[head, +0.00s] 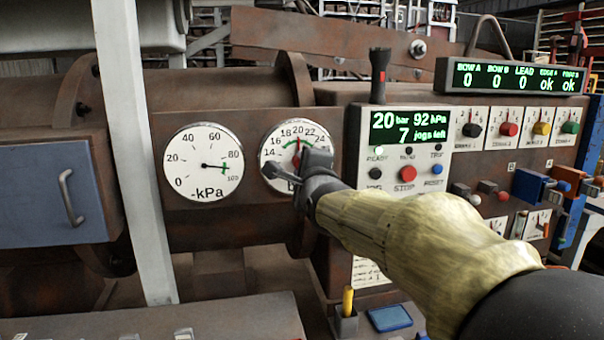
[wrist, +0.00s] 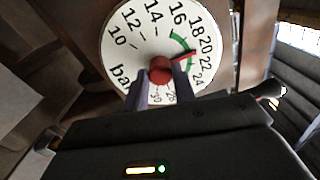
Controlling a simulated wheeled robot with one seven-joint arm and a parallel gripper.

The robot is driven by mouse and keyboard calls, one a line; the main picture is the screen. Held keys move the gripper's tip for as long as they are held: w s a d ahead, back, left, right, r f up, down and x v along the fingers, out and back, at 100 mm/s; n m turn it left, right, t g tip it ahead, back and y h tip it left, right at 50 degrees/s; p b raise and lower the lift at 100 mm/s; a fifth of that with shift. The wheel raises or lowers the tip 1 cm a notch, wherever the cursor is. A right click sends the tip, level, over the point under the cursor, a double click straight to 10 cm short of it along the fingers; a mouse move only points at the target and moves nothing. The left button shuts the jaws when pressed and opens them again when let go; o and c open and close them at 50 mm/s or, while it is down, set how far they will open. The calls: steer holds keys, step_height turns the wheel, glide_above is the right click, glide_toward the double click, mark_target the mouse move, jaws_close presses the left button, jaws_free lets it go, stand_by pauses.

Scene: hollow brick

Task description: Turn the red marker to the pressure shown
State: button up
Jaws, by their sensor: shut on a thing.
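The bar gauge (head: 272,150) is a white round dial on the rusty panel, partly hidden by my gripper (head: 294,168) in the head view. The red marker's round knob (wrist: 160,69) is at the dial's centre. My gripper's fingers (wrist: 160,84) are on both sides of the knob and shut on it. The marker's red pointer reaches toward about 20. The control display (head: 410,126) reads 20 bar, 92 kPa and 7 jogs left.
Below the display are a red STOP button (head: 407,174) and other buttons. A grey post (head: 135,150) stands left. Small dials and clamps fill the right side.

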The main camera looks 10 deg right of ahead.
stand_by(0.3)
steer(key=o, duration=1)
